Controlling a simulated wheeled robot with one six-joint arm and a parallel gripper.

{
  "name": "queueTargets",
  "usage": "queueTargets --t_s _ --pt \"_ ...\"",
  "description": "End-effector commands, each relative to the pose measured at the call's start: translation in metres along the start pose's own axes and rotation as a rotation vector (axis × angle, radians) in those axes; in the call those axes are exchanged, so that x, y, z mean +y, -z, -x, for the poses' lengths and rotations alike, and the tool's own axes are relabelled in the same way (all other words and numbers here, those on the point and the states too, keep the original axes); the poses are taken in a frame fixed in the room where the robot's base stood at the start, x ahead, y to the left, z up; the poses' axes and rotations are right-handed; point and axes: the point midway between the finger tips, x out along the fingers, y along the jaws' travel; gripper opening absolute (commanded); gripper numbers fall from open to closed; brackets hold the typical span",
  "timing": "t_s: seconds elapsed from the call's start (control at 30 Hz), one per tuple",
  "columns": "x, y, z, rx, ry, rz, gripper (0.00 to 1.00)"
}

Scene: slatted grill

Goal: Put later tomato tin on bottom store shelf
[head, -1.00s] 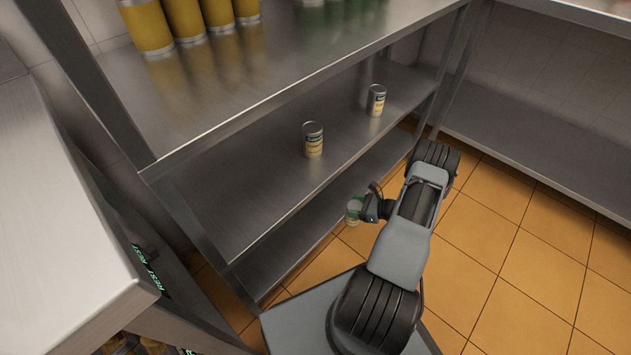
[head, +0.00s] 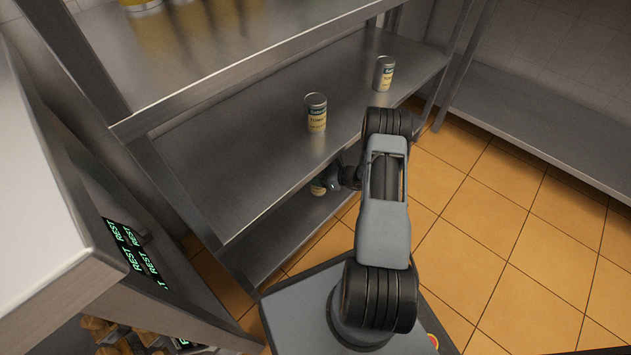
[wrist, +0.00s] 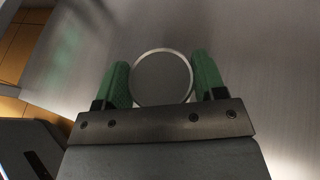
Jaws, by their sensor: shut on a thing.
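My gripper (head: 333,182) is shut on a tin (head: 318,187), low beside the shelving in the head view. The tin is in the gap under the middle shelf, at the bottom shelf (head: 262,252). In the wrist view, its round grey top (wrist: 161,78) sits between the two green fingers of my gripper (wrist: 161,88). Its label is too small to read. I cannot tell whether its base touches the bottom shelf. Two similar tins stand upright on the middle shelf: one nearer (head: 316,116) and one farther back to the right (head: 383,74).
The middle shelf (head: 225,150) lies just above my gripper, its front edge close to my arm. A steel post (head: 180,190) stands at the left. The visible bottom shelf around the tin looks bare. Tiled floor (head: 480,220) is open at the right.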

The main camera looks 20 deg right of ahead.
Motion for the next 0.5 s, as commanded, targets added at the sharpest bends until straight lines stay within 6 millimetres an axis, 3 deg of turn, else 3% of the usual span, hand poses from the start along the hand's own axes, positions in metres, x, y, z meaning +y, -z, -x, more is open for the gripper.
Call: queueTargets --t_s 0.3,0.5 --pt "0.0 -0.007 -0.018 -0.003 -0.001 0.002 0.06" --pt "0.0 0.025 -0.028 -0.002 0.001 -0.002 0.06"
